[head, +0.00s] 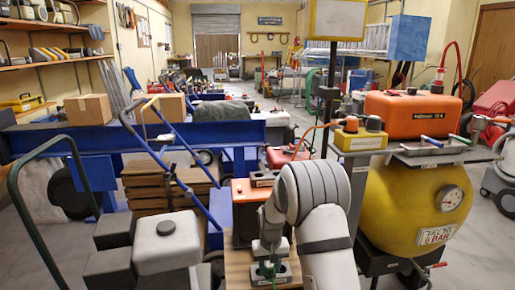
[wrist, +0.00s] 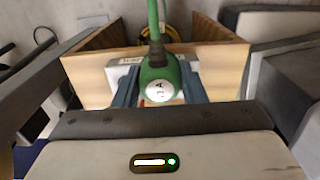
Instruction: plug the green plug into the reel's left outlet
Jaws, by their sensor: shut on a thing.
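The green plug (wrist: 158,72) is between the two blue-grey fingers of my gripper (wrist: 159,90) in the wrist view. It has a round white label, and its green cord runs up out of the picture. My gripper is shut on it. In the head view the green plug (head: 268,268) shows small below my arm, close to a grey block (head: 284,272) on a plywood board. A pale block (wrist: 122,68) with partly hidden lettering lies behind the plug in the wrist view. The reel's left outlet cannot be made out, and I cannot tell whether the plug touches a socket.
Plywood walls (wrist: 90,75) stand around the plug in the wrist view. A second grey block (head: 263,178) sits on an orange-topped box to the rear. A yellow tank (head: 405,205) stands close on the right, and a blue hand truck (head: 185,145) on the left.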

